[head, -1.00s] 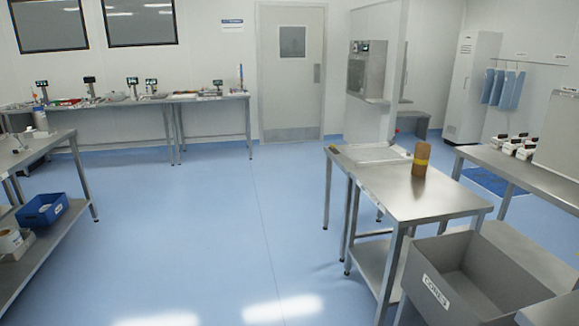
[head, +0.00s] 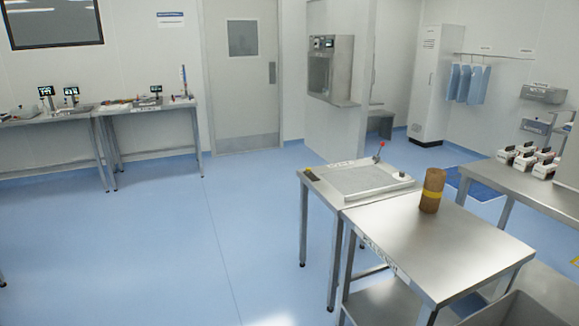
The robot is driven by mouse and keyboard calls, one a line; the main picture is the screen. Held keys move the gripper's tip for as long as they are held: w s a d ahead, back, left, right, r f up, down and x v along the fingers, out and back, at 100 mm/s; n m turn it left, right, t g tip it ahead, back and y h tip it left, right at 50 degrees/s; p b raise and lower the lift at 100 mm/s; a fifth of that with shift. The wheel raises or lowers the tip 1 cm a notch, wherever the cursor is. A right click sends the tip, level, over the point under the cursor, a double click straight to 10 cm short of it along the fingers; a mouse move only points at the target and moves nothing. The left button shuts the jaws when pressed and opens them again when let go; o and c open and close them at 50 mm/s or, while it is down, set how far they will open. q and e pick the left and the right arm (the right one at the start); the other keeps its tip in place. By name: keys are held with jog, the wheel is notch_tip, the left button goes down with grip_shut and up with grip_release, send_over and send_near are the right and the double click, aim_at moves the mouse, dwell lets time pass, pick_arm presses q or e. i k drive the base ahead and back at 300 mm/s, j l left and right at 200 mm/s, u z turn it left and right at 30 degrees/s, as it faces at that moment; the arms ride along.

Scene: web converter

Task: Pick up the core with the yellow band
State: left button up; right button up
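The core with the yellow band (head: 432,191) is a brown cylinder standing upright on a steel table (head: 455,250) at the right of the head view. The yellow band runs around its middle. It stands near the table's far edge, beside a lower platform with a flat grey plate. Neither of my grippers shows in the head view, and nothing touches the core.
The flat grey plate (head: 363,180) with a red-knobbed lever adjoins the table. A grey bin (head: 520,308) sits at the bottom right edge. Another steel bench (head: 520,185) with several small white boxes stands right. The blue floor (head: 150,250) at left is clear.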

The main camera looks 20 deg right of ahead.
aim_at(435, 179)
jog(key=i, duration=1.85)
jog(key=i+z, duration=0.2)
jog(key=i, duration=0.3)
jog(key=i+j+z, duration=0.2)
jog(key=i, duration=0.25)
jog(key=i+j+z, duration=0.15)
jog(key=i, duration=0.3)
jog(key=z, duration=2.05)
